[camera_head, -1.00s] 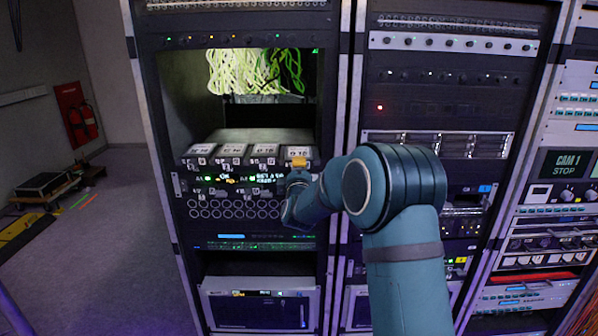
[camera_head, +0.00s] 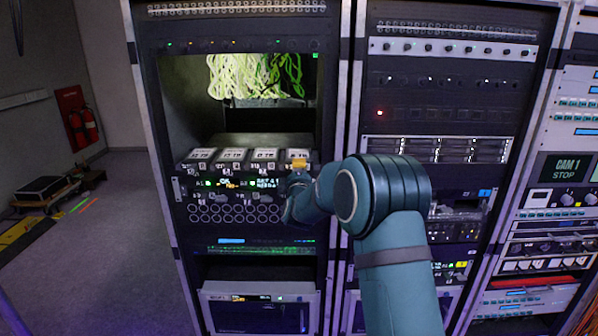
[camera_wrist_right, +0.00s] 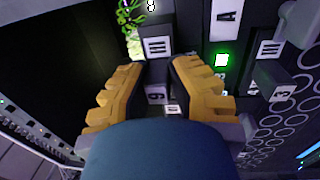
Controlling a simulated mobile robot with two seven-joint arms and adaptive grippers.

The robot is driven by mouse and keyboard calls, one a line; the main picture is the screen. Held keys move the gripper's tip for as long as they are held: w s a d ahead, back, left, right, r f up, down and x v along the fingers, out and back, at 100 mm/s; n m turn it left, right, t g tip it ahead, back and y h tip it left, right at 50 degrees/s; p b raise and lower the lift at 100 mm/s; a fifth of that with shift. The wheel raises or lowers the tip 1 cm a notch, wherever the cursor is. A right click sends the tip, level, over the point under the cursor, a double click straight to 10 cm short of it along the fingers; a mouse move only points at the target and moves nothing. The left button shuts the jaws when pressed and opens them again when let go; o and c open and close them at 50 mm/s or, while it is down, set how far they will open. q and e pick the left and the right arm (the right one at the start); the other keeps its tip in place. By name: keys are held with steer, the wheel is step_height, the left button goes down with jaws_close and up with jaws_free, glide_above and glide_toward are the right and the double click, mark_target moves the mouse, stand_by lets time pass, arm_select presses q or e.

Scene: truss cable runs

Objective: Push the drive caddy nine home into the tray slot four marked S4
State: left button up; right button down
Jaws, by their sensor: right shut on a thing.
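The drive caddy nine (camera_wrist_right: 155,92) is a dark block with a white label reading 9, between the fingers in the right wrist view. In the head view its pale-labelled top (camera_head: 298,154) sits at the right end of the row in the tray (camera_head: 222,183). My right gripper (camera_head: 299,165) is at its front; its yellow fingers (camera_wrist_right: 156,97) are shut on it. The fingers hide its sides and part of the slot. The S4 mark is too small to read, and I cannot tell how deep the caddy sits. My left gripper is not in view.
Several other caddies (camera_head: 232,155) stand in the row left of caddy nine. Yellow-green cables (camera_head: 255,76) hang in the open bay above. A panel of round holes (camera_head: 235,213) lies below the tray. The rack post (camera_head: 342,120) is close on the right.

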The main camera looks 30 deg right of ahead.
steer(key=shift+w+d+r, duration=0.1)
steer(key=shift+w+d, duration=0.25)
steer(key=shift+w, duration=0.15)
steer(key=c, duration=0.9)
jaws_free()
steer(key=shift+c, duration=0.2)
steer(key=shift+s+a, duration=0.1)
steer(key=v, duration=1.1)
steer(key=shift+s+a, duration=0.25)
steer(key=shift+s, duration=0.05)
